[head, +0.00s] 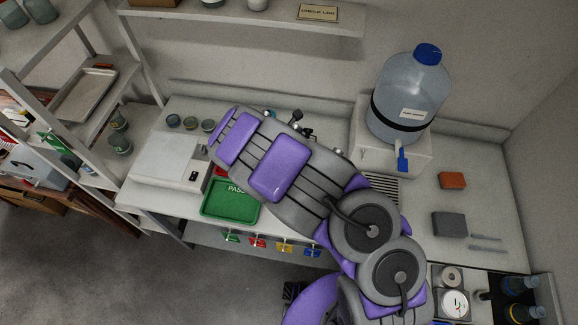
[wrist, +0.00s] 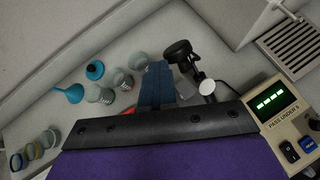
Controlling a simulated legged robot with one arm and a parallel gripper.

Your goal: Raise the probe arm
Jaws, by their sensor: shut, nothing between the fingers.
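My gripper (wrist: 155,82) shows in the wrist view as narrow blue-grey fingers, shut and empty, beyond the dark edge of my wrist. Just right of it is what looks like the probe arm (wrist: 192,68), a dark jointed piece with a black head and a pale round disc. I cannot tell whether they touch. Its lower part is hidden behind my wrist. A meter (wrist: 275,125) with a green display showing dashes, labelled PASS UNDER, stands further right. In the head view, small dark parts (head: 297,117) show just beyond my arm, which hides my fingertips.
A grille (wrist: 292,45) is at upper right. In the head view, a water jug (head: 410,98) stands right, a green PASS tray (head: 230,213) lies in front, and shelving (head: 85,100) is left.

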